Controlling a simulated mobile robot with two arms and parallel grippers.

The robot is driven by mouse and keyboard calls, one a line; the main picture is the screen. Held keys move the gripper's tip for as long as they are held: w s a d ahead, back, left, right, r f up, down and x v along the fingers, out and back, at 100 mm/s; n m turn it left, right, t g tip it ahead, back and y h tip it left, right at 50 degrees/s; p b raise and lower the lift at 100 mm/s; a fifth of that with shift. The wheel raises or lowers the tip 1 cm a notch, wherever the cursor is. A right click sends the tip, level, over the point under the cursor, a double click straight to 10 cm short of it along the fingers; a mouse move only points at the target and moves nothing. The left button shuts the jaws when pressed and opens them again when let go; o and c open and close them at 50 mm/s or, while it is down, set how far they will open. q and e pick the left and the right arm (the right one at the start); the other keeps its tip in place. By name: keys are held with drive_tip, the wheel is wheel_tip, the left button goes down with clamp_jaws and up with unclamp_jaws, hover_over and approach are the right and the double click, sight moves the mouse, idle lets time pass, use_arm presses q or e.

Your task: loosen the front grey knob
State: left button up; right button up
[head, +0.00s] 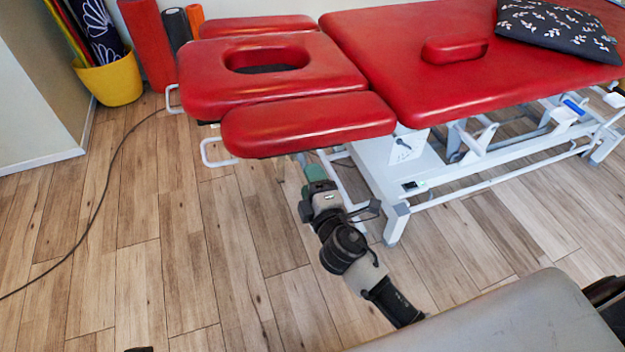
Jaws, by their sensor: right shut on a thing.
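The treatment table has a red head section (330,68) with a face hole and a red front armrest pad (310,122). My right gripper (303,160) reaches up to the underside of the front armrest pad, near its middle. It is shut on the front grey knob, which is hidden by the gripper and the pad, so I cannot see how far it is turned. The pad looks about level, a little below the head section.
A white frame (385,185) with a foot bar stands right of my right arm. White wire handles (214,153) stick out left. A dark cable (105,190) crosses the floor. A yellow bucket (108,80) and rolls stand back left. A patterned cushion (560,32) lies on the table.

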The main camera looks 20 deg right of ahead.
idle(0.6)
drive_tip(key=o, duration=0.9)
drive_tip(key=shift+s+d+b, duration=0.15)
drive_tip(key=shift+s+b, duration=0.45)
drive_tip(key=shift+s, duration=4.8)
